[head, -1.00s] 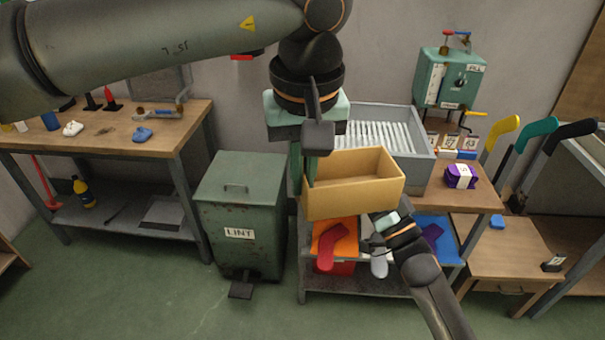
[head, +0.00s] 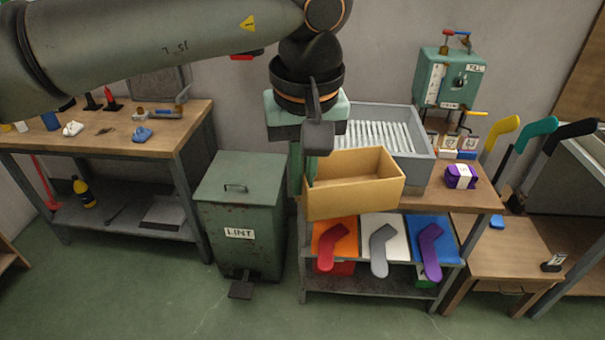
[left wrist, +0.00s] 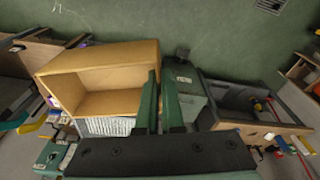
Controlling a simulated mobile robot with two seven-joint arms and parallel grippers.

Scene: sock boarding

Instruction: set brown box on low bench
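The brown box (head: 360,194), tan and open-topped, is at the front left of the work table, before the grey tray. My left gripper (head: 304,178) points down at its left wall, one finger inside and one outside. In the left wrist view the box (left wrist: 95,60) has its wall edge between the green fingers (left wrist: 160,78), which look shut on it. I cannot tell whether the box rests on the table or hangs just clear. The low bench (head: 500,248) is the small wooden one at the right, its top mostly bare. My right gripper is out of view.
The low bench holds a blue item (head: 497,222) and a small dark stand (head: 553,262). A purple bundle (head: 461,177) lies on the work table (head: 478,190). The lint bin (head: 240,210) stands left of the box.

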